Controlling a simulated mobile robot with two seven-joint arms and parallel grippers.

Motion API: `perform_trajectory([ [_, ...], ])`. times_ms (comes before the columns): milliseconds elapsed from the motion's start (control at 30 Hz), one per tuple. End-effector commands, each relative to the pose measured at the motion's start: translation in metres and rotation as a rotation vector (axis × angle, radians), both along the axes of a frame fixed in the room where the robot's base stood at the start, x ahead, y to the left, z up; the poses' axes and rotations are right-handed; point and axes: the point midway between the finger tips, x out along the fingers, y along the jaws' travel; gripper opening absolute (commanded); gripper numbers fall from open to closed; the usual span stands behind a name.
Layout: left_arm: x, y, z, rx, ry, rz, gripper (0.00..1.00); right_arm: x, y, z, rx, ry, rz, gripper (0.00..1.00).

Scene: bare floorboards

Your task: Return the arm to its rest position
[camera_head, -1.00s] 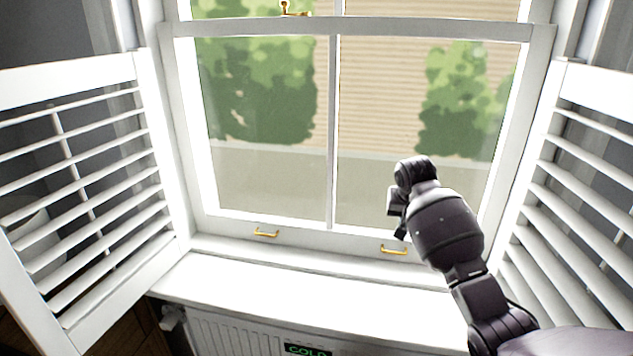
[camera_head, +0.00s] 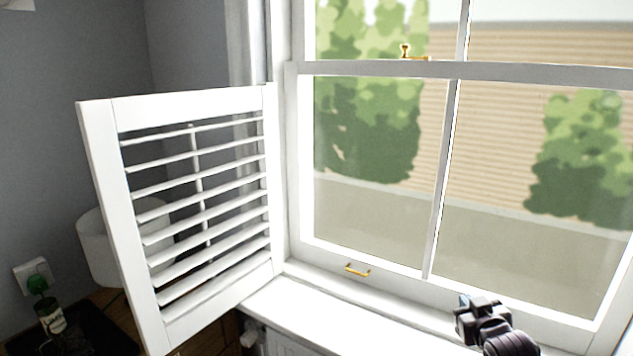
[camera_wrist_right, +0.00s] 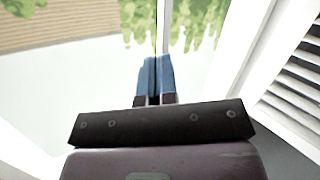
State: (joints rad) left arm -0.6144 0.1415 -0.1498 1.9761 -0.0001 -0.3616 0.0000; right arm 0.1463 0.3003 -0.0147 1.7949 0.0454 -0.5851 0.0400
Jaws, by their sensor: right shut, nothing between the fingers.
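My right gripper (camera_head: 465,301) shows at the lower right of the head view, in front of the lower window sash, just above the sill. In the right wrist view its two blue fingertips (camera_wrist_right: 155,72) are together with nothing between them. The window (camera_head: 380,215) stands behind it, and its lower sash looks closed. One brass sash handle (camera_head: 358,270) is left of the gripper and apart from it. My left gripper is in neither view.
A white louvred shutter (camera_head: 205,205) stands swung open on the left. Another louvred shutter (camera_wrist_right: 295,95) is close on the right in the wrist view. The white sill (camera_head: 320,312) is clear.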

Motion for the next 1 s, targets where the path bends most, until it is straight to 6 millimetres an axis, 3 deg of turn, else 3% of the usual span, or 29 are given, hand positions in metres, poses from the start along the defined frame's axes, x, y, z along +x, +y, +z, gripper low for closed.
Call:
perform_trajectory([
  [33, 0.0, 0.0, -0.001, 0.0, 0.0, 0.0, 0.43, -0.019, 0.007, -0.018, -0.001, -0.004, 0.015, 0.0],
  [300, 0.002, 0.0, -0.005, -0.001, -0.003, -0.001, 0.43, -0.115, 0.037, -0.091, 0.024, 0.008, 0.056, 0.0],
  [700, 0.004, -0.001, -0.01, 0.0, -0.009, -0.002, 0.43, -0.268, 0.052, -0.2, 0.116, 0.259, -0.009, 0.0],
  [833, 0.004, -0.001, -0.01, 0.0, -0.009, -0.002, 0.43, -0.296, 0.049, -0.217, 0.125, 0.312, -0.032, 0.0],
  [1000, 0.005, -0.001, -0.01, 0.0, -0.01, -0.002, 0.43, -0.307, 0.047, -0.223, 0.126, 0.334, -0.04, 0.0],
])
